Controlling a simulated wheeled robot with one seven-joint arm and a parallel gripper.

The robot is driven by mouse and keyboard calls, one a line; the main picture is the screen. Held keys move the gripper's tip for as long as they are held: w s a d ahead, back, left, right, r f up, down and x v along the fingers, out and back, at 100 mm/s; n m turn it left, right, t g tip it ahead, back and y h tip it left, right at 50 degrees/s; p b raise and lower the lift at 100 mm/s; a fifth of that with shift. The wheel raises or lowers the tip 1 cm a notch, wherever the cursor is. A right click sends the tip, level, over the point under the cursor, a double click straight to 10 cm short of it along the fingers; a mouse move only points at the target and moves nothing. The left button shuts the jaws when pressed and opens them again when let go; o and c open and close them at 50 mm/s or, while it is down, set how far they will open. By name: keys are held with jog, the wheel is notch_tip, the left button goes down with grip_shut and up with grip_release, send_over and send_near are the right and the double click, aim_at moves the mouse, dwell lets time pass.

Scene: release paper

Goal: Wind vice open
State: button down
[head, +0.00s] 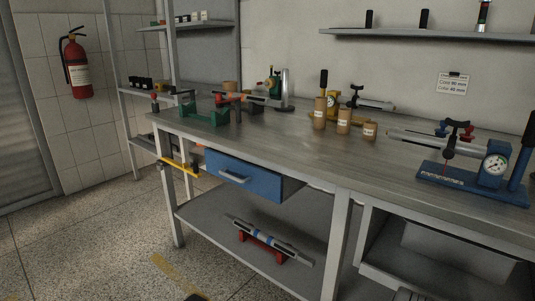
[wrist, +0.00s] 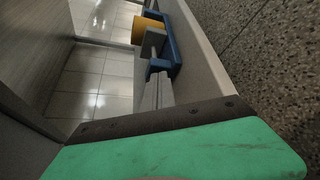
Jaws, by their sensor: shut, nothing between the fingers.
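A yellow bar with dark ends (head: 180,168) is below the bench top at the same end. In the wrist view, a scuffed green slab (wrist: 190,151) with a dark screwed plate (wrist: 150,120) fills the foreground. Beyond it are a blue bracket (wrist: 170,45), a silver rod and a yellow block (wrist: 147,30). I cannot make out my gripper's fingers in either view.
The grey workbench (head: 270,142) has a blue drawer (head: 243,174) standing partly open. Several wooden cylinders (head: 343,121) and a blue gauge fixture (head: 474,178) stand on top. A silver tool on red supports (head: 268,247) lies on the lower shelf. Speckled floor (head: 105,230) is open at left.

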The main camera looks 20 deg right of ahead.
jog(key=shift+w+d+r+b, duration=0.2)
jog(key=shift+d+r+b, duration=0.15)
jog(key=shift+r+b, duration=0.35)
jog(key=shift+w+d+r, duration=0.2)
jog(key=shift+d+r, duration=0.05)
jog(key=shift+r, duration=0.15)
jog(key=shift+s+a+r, duration=0.15)
jog(key=shift+a+r, duration=0.05)
jog(key=shift+r, duration=0.1)
jog(key=shift+w+a, duration=0.55)
jog(key=shift+w, duration=0.3)
jog(key=shift+w+a, duration=0.5)
jog(key=shift+w, duration=0.35)
jog(key=shift+w+a, duration=0.55)
jog(key=shift+w, duration=0.3)
